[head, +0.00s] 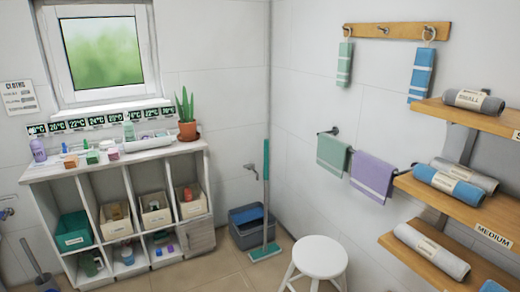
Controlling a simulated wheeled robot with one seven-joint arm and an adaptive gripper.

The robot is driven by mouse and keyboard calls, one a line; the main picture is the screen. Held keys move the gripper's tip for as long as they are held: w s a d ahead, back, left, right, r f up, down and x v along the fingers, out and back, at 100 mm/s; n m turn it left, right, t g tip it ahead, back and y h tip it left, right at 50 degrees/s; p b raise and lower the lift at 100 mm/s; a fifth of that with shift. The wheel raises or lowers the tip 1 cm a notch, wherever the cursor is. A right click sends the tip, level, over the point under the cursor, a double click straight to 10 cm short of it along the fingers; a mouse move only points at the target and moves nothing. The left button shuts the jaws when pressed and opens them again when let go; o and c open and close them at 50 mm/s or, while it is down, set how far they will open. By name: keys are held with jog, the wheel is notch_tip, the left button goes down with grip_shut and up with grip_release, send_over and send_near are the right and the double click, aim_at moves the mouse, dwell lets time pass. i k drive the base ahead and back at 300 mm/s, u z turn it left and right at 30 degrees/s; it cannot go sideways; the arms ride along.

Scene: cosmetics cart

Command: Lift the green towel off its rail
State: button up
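A green towel (333,155) with pale stripes near its lower edge hangs folded over a dark rail (352,150) on the right-hand wall. A purple towel (373,177) hangs on the same rail, just to its right, with a small gap between them. The rail's left end bracket shows beside the green towel; its right end is near the wooden shelves. My gripper is not in view.
Above, a wooden hook board (385,30) holds a small green cloth (345,63) and a blue cloth (421,75). Wooden shelves (470,205) with rolled towels jut out at right. A white stool (320,257) stands below the rail. A mop (266,200) and bucket (248,225) stand in the corner.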

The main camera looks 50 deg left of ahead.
aim_at(333, 155)
jog(key=u, duration=1.1)
jog(key=i, duration=0.15)
jog(key=u, duration=0.05)
